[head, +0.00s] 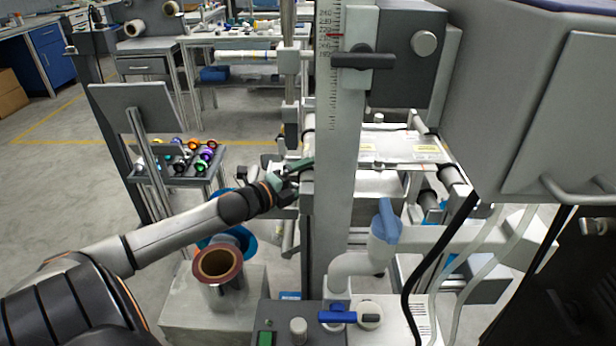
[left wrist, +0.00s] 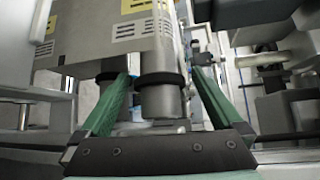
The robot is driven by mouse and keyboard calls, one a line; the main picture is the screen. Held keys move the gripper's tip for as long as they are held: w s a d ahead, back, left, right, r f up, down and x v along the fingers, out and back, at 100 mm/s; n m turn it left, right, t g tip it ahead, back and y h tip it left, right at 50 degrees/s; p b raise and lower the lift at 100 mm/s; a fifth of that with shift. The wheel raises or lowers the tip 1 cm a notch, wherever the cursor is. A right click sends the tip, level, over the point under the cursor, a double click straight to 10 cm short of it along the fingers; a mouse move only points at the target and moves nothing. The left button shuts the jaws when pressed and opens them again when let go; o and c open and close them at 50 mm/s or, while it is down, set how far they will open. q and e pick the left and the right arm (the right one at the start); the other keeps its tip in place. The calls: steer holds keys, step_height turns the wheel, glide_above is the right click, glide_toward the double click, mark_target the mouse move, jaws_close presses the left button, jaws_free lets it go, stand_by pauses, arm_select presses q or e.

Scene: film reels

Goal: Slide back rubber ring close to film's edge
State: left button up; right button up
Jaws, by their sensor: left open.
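In the left wrist view a grey metal roller (left wrist: 165,103) runs between my fingers, with a black rubber ring (left wrist: 160,79) around it. Another black band (left wrist: 112,75) shows beside the left finger. The grey film (left wrist: 95,38) with yellow and white labels lies just beyond the rings; the gap from ring to film edge is hard to judge. My left gripper (head: 304,164) is open, its green fingers on either side of the roller and ring. In the head view the film (head: 400,147) spans the machine, but the ring is hidden behind the post.
A grey post (head: 338,200) with a scale stands right of my left gripper. A large grey cabinet (head: 530,100) fills the upper right. A film reel (head: 218,280) stands on a block at lower left. A rack of coloured spools (head: 180,160) stands behind my arm.

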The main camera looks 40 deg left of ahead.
arm_select(q)
steer(key=shift+c, duration=0.4)
jaws_close()
stand_by(0.4)
